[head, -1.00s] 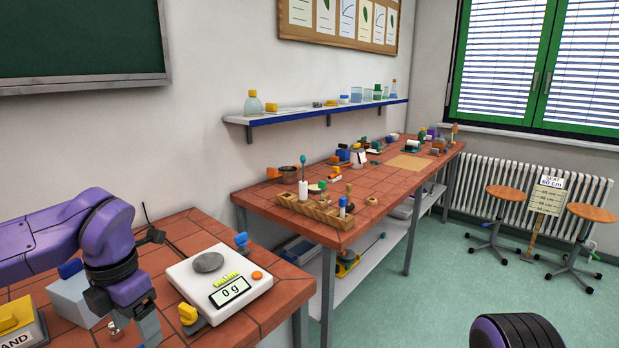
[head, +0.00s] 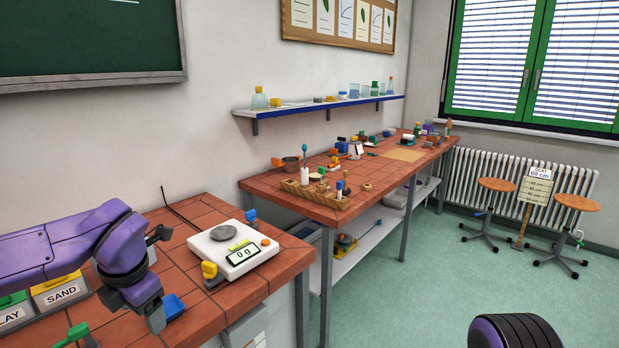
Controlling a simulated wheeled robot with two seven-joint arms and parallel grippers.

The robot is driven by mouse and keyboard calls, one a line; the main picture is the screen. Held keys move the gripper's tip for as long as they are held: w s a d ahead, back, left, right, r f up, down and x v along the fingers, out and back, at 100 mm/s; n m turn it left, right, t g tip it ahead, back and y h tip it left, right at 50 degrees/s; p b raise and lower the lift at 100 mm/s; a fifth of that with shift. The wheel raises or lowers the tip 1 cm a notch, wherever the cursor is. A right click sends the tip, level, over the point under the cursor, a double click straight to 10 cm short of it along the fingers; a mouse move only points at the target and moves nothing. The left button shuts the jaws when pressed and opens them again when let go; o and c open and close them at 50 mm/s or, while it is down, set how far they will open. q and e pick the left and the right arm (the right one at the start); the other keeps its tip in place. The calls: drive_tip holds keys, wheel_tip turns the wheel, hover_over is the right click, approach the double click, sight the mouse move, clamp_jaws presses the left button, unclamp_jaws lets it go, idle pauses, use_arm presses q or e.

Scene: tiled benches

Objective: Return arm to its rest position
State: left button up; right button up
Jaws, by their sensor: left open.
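My left arm comes in from the left edge, purple with black joints, over the near tiled bench. Its left gripper (head: 136,310) points down at the front of this bench and is open. A blue object (head: 173,306) shows just right of the gripper, close to it in the picture; I cannot tell whether they touch. No object shows between the fingers, which are partly hidden by the wrist. A black and purple rounded part of my own body shows at the bottom right edge. My right gripper is out of view.
A white scale (head: 225,262) reading 0 g, with a grey disc (head: 224,233), stands right of the arm. A second tiled bench (head: 262,187) holds a wooden rack (head: 318,196). Green floor (head: 430,300) is open at right.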

use_arm(q)
wheel_tip(320, 180, down, 24)
drive_tip(key=s+d+m+t+y, duration=0.2)
drive_tip(key=m+t+y, duration=0.25)
drive_tip(key=m, duration=0.85)
drive_tip(key=s+f+m+g+h, duration=0.1)
drive_tip(key=s+f+m, duration=0.2)
drive_tip(key=s+f, duration=0.2)
drive_tip(key=s+a+f+m+g+h+b, duration=0.1)
drive_tip(key=s+f+m, duration=0.3)
drive_tip(key=s, duration=0.8)
drive_tip(key=s+a+f+m+g+h, duration=0.1)
drive_tip(key=s+f+m, duration=0.3)
drive_tip(key=s+f, duration=0.3)
drive_tip(key=shift+s+f+g+b, duration=0.25)
drive_tip(key=shift+s+g+b, duration=0.1)
drive_tip(key=shift+s, duration=0.35)
drive_tip(key=shift+w+a, duration=0.1)
